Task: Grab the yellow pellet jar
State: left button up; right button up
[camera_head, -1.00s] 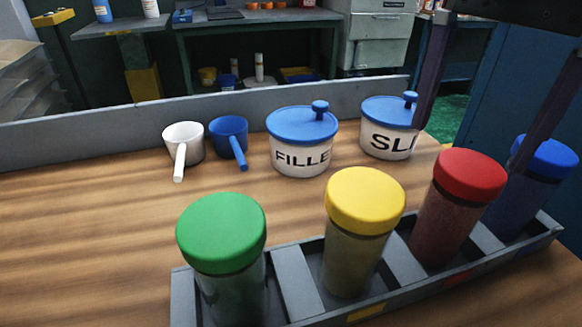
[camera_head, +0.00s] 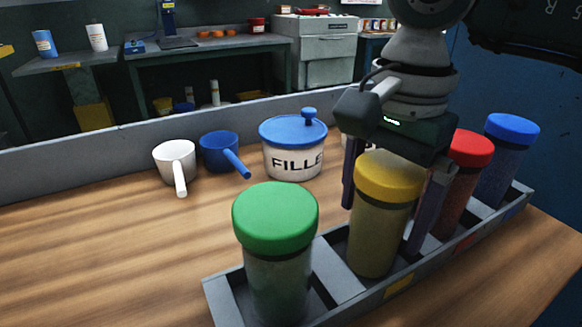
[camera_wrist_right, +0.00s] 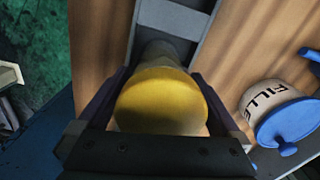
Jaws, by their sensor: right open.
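The yellow pellet jar (camera_head: 378,230) stands upright in a compartment of the grey rack (camera_head: 340,275), its yellow lid on top. My right gripper (camera_head: 383,215) comes down from above with its jaws open, one finger on the left side of the jar and one on the right. In the right wrist view the yellow lid (camera_wrist_right: 162,100) fills the space between the two fingers. I cannot tell whether the fingers touch the jar. My left gripper is in no view.
The green-lidded jar (camera_head: 276,255) stands left in the rack. The red-lidded jar (camera_head: 465,180) is close to the right finger, with the blue-lidded jar (camera_head: 508,155) beyond. A FILLER pot (camera_head: 293,160), a blue cup (camera_head: 218,153) and a white cup (camera_head: 176,160) stand behind.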

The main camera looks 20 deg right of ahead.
jog(key=shift+f, duration=0.25)
jog(key=c, duration=1.5)
jog(key=shift+r, duration=0.1)
